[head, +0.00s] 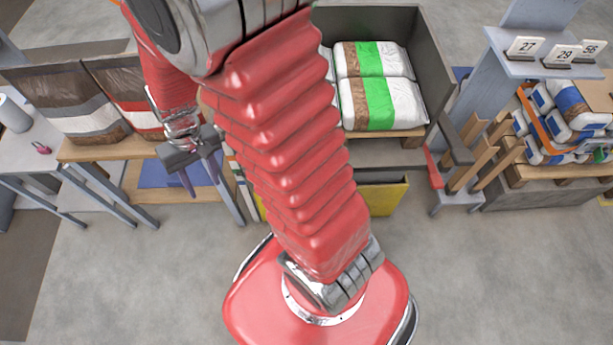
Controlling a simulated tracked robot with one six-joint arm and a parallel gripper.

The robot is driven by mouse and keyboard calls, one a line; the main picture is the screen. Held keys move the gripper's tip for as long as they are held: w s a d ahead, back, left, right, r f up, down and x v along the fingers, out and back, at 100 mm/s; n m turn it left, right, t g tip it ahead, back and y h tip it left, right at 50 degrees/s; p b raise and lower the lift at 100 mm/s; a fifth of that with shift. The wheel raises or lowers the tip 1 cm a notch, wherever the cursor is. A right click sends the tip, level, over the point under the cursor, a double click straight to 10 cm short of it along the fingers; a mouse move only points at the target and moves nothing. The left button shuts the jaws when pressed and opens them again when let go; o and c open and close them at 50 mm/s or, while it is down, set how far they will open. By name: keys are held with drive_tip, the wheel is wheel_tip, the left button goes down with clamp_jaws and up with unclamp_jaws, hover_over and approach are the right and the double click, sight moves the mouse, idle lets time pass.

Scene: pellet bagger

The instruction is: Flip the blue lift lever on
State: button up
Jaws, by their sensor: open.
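My gripper (201,182) hangs left of centre in the head view, pointing down, with its two dark fingers apart and nothing seen between them. It is in front of the wooden bench and a flat blue surface (158,174). I cannot make out a blue lift lever for certain; my red arm covers the middle of the view. A red handle-like bar (433,167) stands upright at the right side of the grey bin.
A grey bin (437,62) holds white-green bags (384,100). Brown and red bags stand at the left. A grey stand (521,68) carries numbered cards beside a pallet of white-blue bags (577,107). A yellow panel (388,199) sits low behind my arm. The front floor is clear.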

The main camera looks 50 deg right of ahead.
drive_tip(key=d+f+m, duration=0.2)
drive_tip(key=f, duration=1.7)
drive_tip(key=d+f+m, duration=0.3)
drive_tip(key=f, duration=1.6)
drive_tip(key=s+d+f+m+h, duration=0.1)
drive_tip(key=s+d+f+h, duration=0.3)
drive_tip(key=f, duration=0.3)
drive_tip(key=s+d+f+h, duration=0.1)
drive_tip(key=s+d+f, duration=0.4)
drive_tip(key=f, duration=0.2)
drive_tip(key=d+r+h, duration=0.1)
drive_tip(key=d+h, duration=0.3)
drive_tip(key=d, duration=0.4)
drive_tip(key=shift+d+r+g+h, duration=0.25)
drive_tip(key=shift+d+g+h, duration=0.05)
drive_tip(key=shift+g+h, duration=0.1)
drive_tip(key=shift+d+f, duration=0.1)
drive_tip(key=x, duration=1.3)
drive_tip(key=shift+d+f, duration=0.15)
drive_tip(key=shift+f, duration=0.05)
